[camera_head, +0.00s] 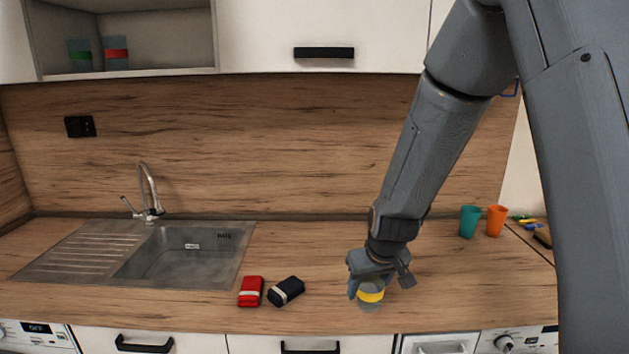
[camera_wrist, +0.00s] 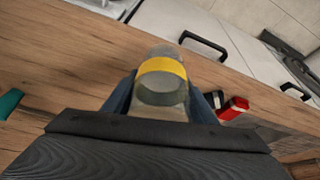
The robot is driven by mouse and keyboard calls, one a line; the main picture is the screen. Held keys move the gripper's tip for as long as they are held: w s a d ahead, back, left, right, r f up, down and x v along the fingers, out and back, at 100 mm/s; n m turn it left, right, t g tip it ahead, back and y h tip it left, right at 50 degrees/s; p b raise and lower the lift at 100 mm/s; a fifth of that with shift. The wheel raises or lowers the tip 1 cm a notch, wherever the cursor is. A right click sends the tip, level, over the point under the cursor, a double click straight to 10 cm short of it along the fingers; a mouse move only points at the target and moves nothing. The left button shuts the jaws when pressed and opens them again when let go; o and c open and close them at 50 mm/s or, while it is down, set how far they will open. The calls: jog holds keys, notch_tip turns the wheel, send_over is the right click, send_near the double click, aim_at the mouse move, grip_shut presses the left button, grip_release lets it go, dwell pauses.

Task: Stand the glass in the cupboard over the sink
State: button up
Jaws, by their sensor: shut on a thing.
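A clear glass with a yellow band (camera_head: 370,296) is between the fingers of my gripper (camera_head: 371,283), near the front edge of the counter. In the wrist view the glass (camera_wrist: 162,75) sits between the two fingers, which are shut on it. I cannot tell whether its base touches the counter. The open cupboard (camera_head: 140,22) over the sink is at the upper left. A green-banded glass (camera_head: 80,56) and a red-banded glass (camera_head: 116,53) stand inside, with free shelf to their right. The sink (camera_head: 185,257) is below it.
A red packet (camera_head: 250,291) and a black packet (camera_head: 286,291) lie between the sink and my gripper. A teal cup (camera_head: 470,221) and an orange cup (camera_head: 496,220) stand at the right back. The tap (camera_head: 149,192) rises behind the sink.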

jog(key=s+d+f+m, duration=0.1)
jog(key=s+d+f, duration=0.25)
jog(key=f, duration=0.35)
jog(key=s+d+f+m, duration=0.2)
jog(key=d+f, duration=0.2)
jog(key=f, duration=0.4)
jog(key=b+x, duration=1)
jog(key=shift+s+f+h, duration=0.2)
jog(key=shift+f+h, duration=0.2)
